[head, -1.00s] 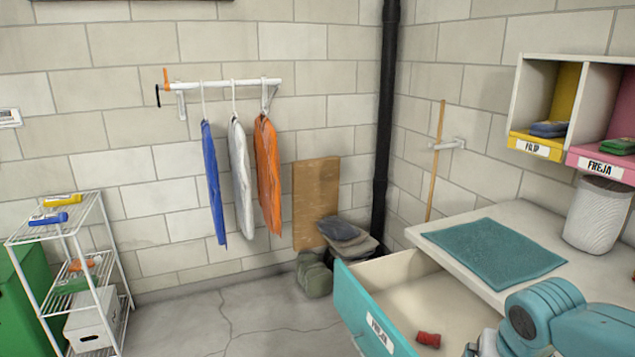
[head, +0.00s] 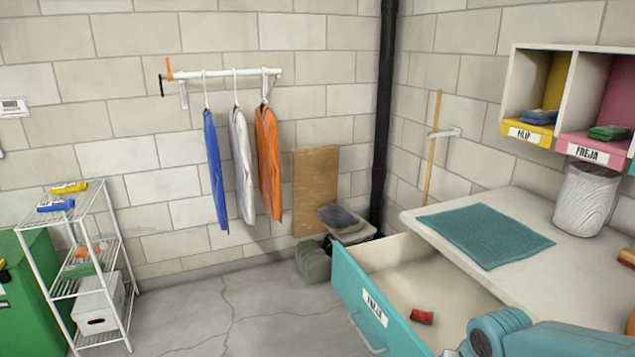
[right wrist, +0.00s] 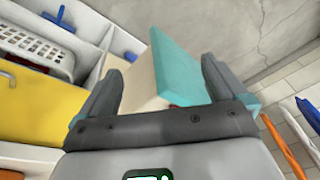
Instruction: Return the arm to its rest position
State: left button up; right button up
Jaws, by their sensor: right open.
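My right arm (head: 545,338) shows as a teal link at the bottom right of the head view, beside the open drawer (head: 372,300). Its gripper is cut off or hidden there. In the right wrist view my right gripper (right wrist: 160,88) is open, with its two grey fingers spread apart. The drawer's teal front (right wrist: 182,68) shows beyond and between the fingers. Nothing is clearly held. A small red object (head: 421,317) lies inside the drawer. My left gripper is not in view.
The worktop (head: 590,270) above the drawer carries a teal mat (head: 485,235) and a ribbed white bin (head: 584,199). Cubbies (head: 548,90) hang above on the right wall. A white wire rack (head: 85,262) stands at left. The floor (head: 240,310) between is clear.

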jog(key=s+a+f+g+y, duration=0.1)
jog(key=s+a+f, duration=0.15)
jog(key=f, duration=0.35)
jog(key=s+a+f+n+y, duration=0.1)
jog(key=s+a+f, duration=0.1)
jog(key=a+f, duration=0.3)
jog(key=s+a+f+g+y, duration=0.1)
jog(key=s+a+f, duration=0.15)
jog(key=f, duration=0.45)
jog(key=s+a+f, duration=0.3)
jog(key=s+f, duration=0.6)
jog(key=s, duration=0.4)
notch_tip(320, 180, down, 10)
jog(key=w+b, duration=0.1)
jog(key=b, duration=1)
notch_tip(320, 180, up, 17)
jog(key=p, duration=1.7)
jog(key=shift+d+f+y, duration=0.15)
jog(key=shift+d+y, duration=0.15)
